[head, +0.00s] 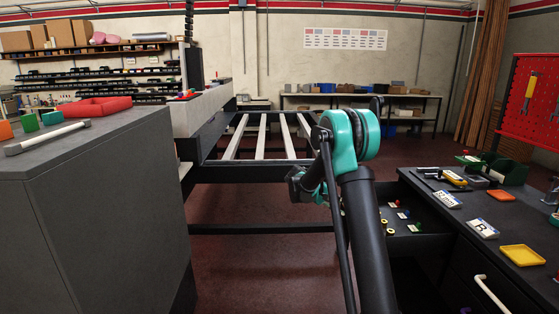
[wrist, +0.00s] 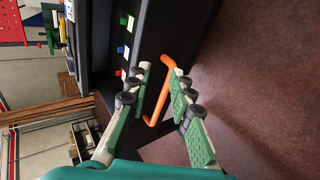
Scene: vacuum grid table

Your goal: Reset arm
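My arm (head: 355,180) reaches forward in the middle of the head view, with a teal joint at its top. My gripper (wrist: 160,74) shows in the wrist view with its two green-padded fingers spread apart and nothing clamped between them. An orange handle (wrist: 158,98) on a dark drawer front lies in view between the fingers. I cannot tell how far beyond the fingertips it is. In the head view the fingers are not clearly visible.
An open drawer (head: 400,222) with small coloured items is right of my arm, under a dark worktop (head: 460,215) holding trays and labels. A grey cabinet (head: 100,190) stands at left. A slatted frame (head: 262,137) is ahead. Red-brown floor (head: 240,265) is clear between them.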

